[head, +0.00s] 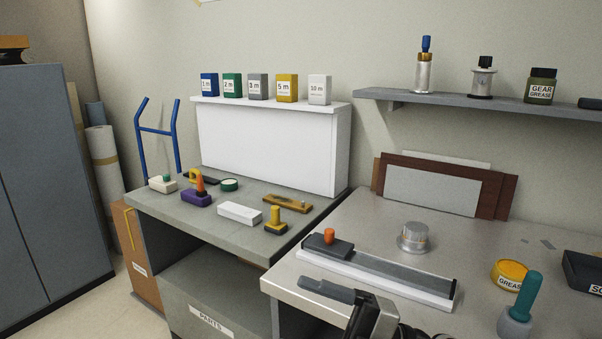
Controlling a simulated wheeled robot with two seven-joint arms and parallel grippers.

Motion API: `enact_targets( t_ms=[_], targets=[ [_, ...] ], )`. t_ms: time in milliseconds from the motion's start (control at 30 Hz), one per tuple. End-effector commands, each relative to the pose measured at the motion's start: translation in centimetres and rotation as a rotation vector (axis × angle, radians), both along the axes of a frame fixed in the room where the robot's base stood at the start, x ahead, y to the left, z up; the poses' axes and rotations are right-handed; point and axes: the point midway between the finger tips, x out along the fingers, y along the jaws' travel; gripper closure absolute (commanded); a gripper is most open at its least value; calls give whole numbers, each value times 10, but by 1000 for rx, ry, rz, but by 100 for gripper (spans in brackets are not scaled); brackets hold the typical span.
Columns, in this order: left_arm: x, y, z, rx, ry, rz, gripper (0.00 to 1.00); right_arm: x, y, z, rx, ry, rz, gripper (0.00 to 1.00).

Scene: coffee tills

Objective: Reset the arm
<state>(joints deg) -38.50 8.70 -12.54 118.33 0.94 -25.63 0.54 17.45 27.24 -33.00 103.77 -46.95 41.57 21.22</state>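One of my grippers, which looks like the right one, (335,295) shows at the bottom centre, its arm coming in from the bottom right. A dark grey finger points left, over the front edge of the metal bench (376,229). I see nothing held in it, but its gap is not clear. My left gripper is out of view. A long grey-and-white block (415,281) with an orange-knobbed dark piece (328,243) on it lies just behind my gripper.
A round metal piece (413,238), a yellow grease tin (510,274) and a green-handled tool (522,304) stand on the bench. The left worktop (160,202) holds several small tools. A shelf (480,103) and a grey cabinet (50,190) flank the area.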

Motion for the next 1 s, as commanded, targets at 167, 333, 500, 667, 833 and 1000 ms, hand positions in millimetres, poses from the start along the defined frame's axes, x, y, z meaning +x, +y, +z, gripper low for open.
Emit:
enact_targets(
  t_ms=[167, 333, 500, 667, 833, 1000],
  targets=[
    [0, 0, 0, 0, 1, 0, 49, 18, -46, -55, 312, 481, -435, 24],
    [0, 0, 0, 0, 0, 0, 49, -11, -101, -161, 389, 994, -814, 24],
    [2, 0, 1, 0, -4, 0, 49, -71, -128, -238, 350, 1363, -1013, 24],
    [3, 0, 2, 0, -7, -1, 49, -109, -135, -269, 312, 1541, -1085, 24],
    [4, 0, 2, 0, -7, -1, 49, -116, -136, -274, 305, 1573, -1094, 24],
    [4, 0, 2, 0, -7, -1, 49, -116, -136, -274, 305, 1573, -1094, 24]
  ],
)
